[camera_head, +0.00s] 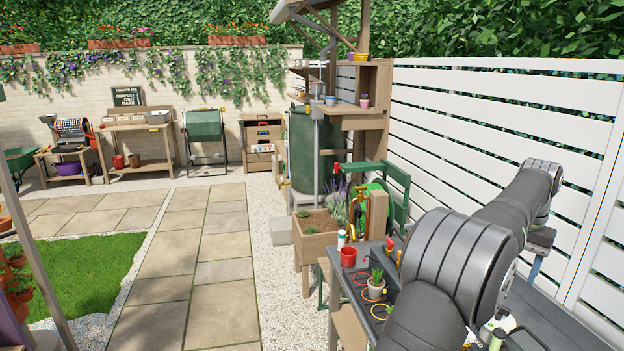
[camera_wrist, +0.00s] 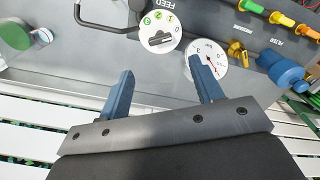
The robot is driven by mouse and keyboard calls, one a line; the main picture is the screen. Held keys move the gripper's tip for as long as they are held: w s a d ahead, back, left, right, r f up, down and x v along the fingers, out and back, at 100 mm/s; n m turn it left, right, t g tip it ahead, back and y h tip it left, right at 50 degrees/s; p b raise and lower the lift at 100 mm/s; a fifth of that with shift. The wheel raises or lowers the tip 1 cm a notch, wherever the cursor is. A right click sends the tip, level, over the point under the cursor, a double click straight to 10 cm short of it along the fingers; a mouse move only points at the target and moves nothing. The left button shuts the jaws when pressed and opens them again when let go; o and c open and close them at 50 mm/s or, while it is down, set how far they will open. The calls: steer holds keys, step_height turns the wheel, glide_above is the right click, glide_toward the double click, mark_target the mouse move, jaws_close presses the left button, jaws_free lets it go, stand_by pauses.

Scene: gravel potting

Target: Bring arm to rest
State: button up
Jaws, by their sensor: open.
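My gripper (camera_wrist: 161,66) shows in the wrist view with two blue fingers standing well apart. It is open and nothing is between the fingers. Past the fingertips is a grey panel (camera_wrist: 100,67) with a white round FEED dial (camera_wrist: 160,32) and a white gauge (camera_wrist: 209,60) with a red needle. The right fingertip overlaps the gauge in the picture; I cannot tell whether they touch.
On the bench are a red cup (camera_head: 348,257) and a small potted plant (camera_head: 376,289). A white slatted fence (camera_head: 500,110) runs along the right. The wrist view also shows a blue fitting (camera_wrist: 283,72) and coloured knobs (camera_wrist: 283,19). The paved path (camera_head: 185,245) at left is clear.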

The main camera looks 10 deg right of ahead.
step_height(320, 180, down, 11)
steer(key=shift+r, duration=0.15)
steer(key=shift+r+n, duration=0.1)
steer(key=shift+n, duration=1.1)
step_height(320, 180, up, 17)
step_height(320, 180, down, 8)
steer(key=a+n+g+h, duration=0.2)
steer(key=n+g+h, duration=0.1)
steer(key=n+g, duration=0.2)
steer(key=shift+s+a+n+h, duration=0.3)
steer(key=shift+a+n, duration=0.05)
steer(key=shift+n, duration=0.45)
steer(key=shift+r, duration=0.1)
